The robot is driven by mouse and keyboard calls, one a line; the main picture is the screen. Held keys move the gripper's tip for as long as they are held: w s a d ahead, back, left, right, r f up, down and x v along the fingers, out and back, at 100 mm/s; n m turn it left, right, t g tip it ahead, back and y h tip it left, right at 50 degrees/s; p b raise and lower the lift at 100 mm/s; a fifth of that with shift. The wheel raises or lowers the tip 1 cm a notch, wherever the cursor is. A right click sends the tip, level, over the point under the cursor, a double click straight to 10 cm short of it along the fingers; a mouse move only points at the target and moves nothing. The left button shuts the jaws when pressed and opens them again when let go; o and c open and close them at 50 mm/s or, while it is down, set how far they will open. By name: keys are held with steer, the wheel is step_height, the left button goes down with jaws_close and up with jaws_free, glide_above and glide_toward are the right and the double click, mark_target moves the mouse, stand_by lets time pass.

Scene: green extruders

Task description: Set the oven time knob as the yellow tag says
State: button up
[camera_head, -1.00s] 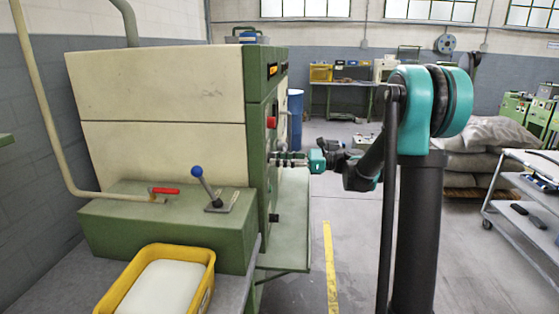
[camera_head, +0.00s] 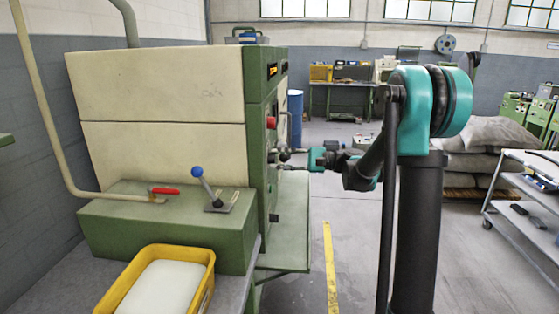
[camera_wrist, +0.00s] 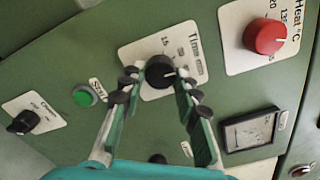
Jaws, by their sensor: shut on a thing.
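The time knob (camera_wrist: 159,71) is black and sits on a white plate marked "Time" on the green oven panel, tilted in the wrist view. A small pale mark shows on its right side. My gripper (camera_wrist: 160,75) has one finger on each side of the knob and is shut on it. In the head view my gripper (camera_head: 287,157) reaches the oven's front (camera_head: 257,150), which is seen nearly edge-on, so the knob cannot be made out there. I cannot make out a yellow tag in either view.
On the panel are a red heat knob (camera_wrist: 265,36), a green button (camera_wrist: 83,96), another black knob (camera_wrist: 25,122) and a dark-framed meter (camera_wrist: 250,130). A yellow tub (camera_head: 207,283) stands at the lower left.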

steer(key=n, duration=1.2)
steer(key=shift+n, duration=0.4)
stand_by(0.3)
steer(key=o, duration=1.2)
steer(key=shift+c, duration=0.2)
steer(key=d, duration=1.2)
steer(key=shift+s, duration=0.2)
